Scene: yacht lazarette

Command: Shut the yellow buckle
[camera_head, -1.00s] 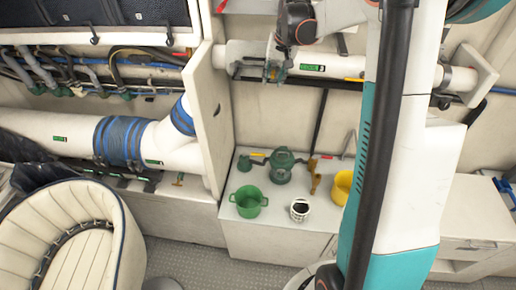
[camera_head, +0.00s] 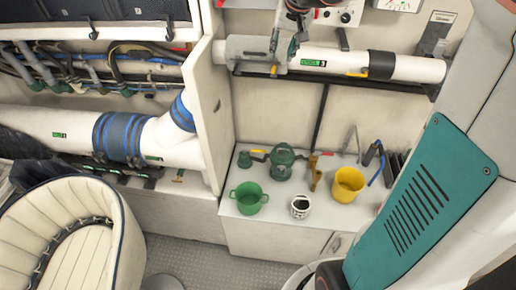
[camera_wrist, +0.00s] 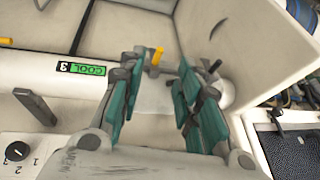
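The yellow buckle (camera_wrist: 157,56) shows in the wrist view as a small upright yellow tab by the pale pipe, beyond and between my fingertips. In the head view my gripper and the grey clamp (camera_head: 247,48) around the pipe largely hide that spot. In the head view my gripper (camera_head: 285,42) hangs in front of the white pipe (camera_head: 415,68), beside the clamp. Whether a finger touches the buckle, I cannot tell.
Another yellow tab (camera_head: 357,74) is on the pipe, right of the green label (camera_head: 314,62). A control panel (camera_head: 340,12) is above. A white partition (camera_head: 210,100) stands left. The counter below holds a green pot (camera_head: 248,200), a yellow pot (camera_head: 347,186) and a white cup (camera_head: 300,207).

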